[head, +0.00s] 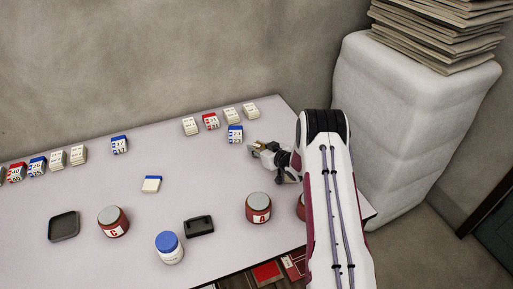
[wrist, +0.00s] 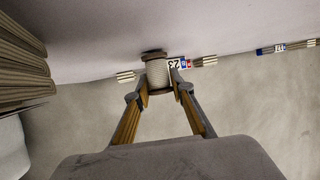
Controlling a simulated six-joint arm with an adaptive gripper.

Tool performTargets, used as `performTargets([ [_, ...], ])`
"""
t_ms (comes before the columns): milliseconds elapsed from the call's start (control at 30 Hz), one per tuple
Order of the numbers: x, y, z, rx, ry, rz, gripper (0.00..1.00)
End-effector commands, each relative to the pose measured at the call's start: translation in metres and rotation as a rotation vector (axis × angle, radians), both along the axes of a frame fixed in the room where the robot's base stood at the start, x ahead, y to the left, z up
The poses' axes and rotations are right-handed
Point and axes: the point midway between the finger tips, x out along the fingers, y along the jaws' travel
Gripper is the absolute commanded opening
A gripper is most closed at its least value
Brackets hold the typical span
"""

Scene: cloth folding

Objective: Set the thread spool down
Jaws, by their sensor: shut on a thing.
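The thread spool (wrist: 157,74) shows in the wrist view, with pale thread between brown end discs. My gripper (wrist: 162,88) is shut on it, one finger at each side of the thread. In the head view my gripper (head: 261,150) is near the table's right end, just right of a blue-and-white block, and the spool is small and partly hidden there. I cannot tell whether the spool touches the table.
The pale table (head: 190,255) bears several numbered blocks along its back, including a blue-topped one (head: 235,134) close to my gripper. Red jars (head: 258,208), a blue-lidded jar (head: 169,248) and black trays (head: 64,226) stand nearer the front. A padded white block (head: 400,120) stands at right.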

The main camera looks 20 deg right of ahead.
Motion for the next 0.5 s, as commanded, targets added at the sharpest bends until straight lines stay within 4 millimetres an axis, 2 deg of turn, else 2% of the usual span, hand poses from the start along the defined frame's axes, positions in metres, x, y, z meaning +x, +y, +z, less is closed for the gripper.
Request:
performTargets([
  [467, 0.0000, 0.0001, -0.0041, 0.000, 0.000, 0.000, 0.07],
  [500, -0.0001, 0.0001, -0.0046, 0.000, 0.000, 0.000, 0.26],
])
